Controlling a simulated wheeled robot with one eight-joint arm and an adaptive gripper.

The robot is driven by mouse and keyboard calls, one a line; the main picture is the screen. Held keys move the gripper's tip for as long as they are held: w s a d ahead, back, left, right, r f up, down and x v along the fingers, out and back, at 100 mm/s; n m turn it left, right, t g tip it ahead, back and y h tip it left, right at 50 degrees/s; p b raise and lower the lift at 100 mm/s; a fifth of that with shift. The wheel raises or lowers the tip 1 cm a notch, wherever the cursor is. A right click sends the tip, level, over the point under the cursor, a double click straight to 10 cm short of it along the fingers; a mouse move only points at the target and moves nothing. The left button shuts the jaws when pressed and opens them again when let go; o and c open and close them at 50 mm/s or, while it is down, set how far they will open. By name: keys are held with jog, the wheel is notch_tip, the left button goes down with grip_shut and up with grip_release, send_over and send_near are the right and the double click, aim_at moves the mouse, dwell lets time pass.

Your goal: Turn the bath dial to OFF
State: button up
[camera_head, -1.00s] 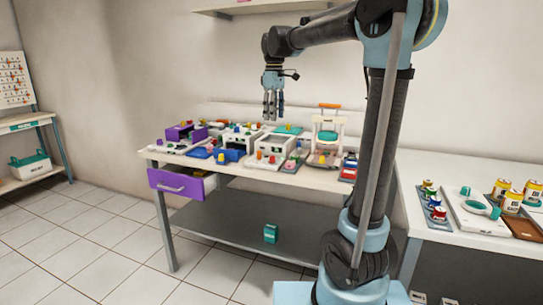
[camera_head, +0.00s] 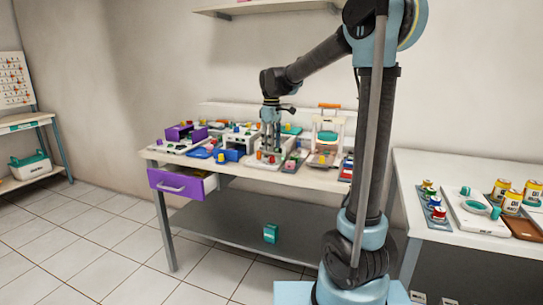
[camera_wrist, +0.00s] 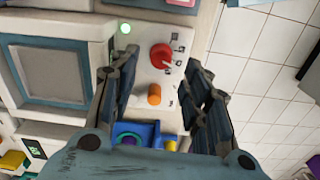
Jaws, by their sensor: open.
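In the wrist view a white control panel (camera_wrist: 145,68) carries a red dial (camera_wrist: 161,56) with small dark marks around its right side, too small to read. I cannot read which knob is labelled bath. My gripper (camera_wrist: 160,88) is open and empty above the panel, its fingers on either side of the orange knob, with the red dial just ahead. In the head view my gripper (camera_head: 270,148) hangs pointing down over the white device on the table.
Several other devices with coloured knobs crowd the table (camera_head: 225,176), among them a purple unit (camera_head: 186,132) and a blue one (camera_head: 229,155). A purple drawer (camera_head: 180,184) stands open at the front left. A second table (camera_head: 455,238) at right holds yellow cans and trays.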

aim_at(272, 156)
jog(key=shift+f, duration=2.3)
jog(key=shift+c, duration=0.5)
grip_shut()
